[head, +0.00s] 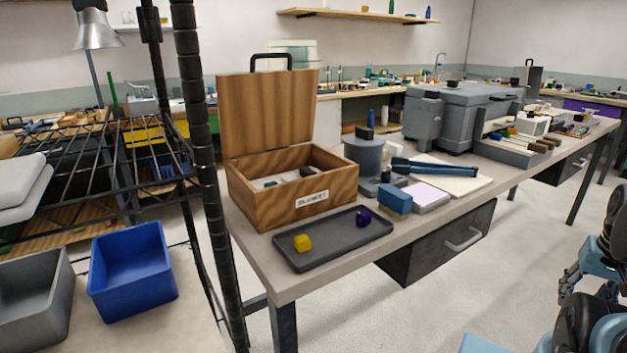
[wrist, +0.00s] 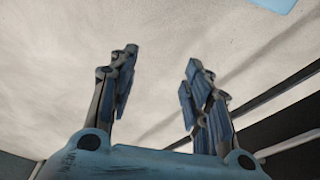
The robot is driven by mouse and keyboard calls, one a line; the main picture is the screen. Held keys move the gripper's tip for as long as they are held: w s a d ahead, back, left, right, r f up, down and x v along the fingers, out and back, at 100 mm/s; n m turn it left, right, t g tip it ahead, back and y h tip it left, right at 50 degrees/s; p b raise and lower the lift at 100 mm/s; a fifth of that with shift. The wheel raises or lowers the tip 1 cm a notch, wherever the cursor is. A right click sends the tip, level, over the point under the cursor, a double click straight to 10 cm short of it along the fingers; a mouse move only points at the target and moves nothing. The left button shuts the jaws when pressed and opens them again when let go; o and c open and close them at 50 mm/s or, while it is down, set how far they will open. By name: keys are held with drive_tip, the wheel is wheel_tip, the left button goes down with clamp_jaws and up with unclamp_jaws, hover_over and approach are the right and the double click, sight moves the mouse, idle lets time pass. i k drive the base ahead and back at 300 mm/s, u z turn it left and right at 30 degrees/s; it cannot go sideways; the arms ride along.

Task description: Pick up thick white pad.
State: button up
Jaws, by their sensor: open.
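A thick pad with a pale, faintly lilac-white top and grey sides (head: 432,193) lies flat on the workbench, near its front edge. A blue and tan block (head: 395,201) sits close at its left; I cannot tell if they touch. A thin cream board (head: 462,181) lies flat behind the pad. My gripper (wrist: 160,62) is open and empty in the wrist view, over pale floor, with no pad there. Part of my arm and gripper shows at the right edge of the head view, apart from the bench and to the right of the pad.
A dark tray (head: 335,246) with a yellow piece (head: 303,243) and a purple piece (head: 363,217) lies at the bench's near end. An open wooden box (head: 262,199) stands behind it. A blue tool (head: 432,167) lies behind the pad. Floor before the bench is clear.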

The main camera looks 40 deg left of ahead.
sight(304, 171)
drive_tip(key=u, duration=0.1)
drive_tip(key=k, duration=1.45)
drive_tip(key=u, duration=0.55)
drive_tip(key=i, duration=1)
drive_tip(key=z, duration=0.05)
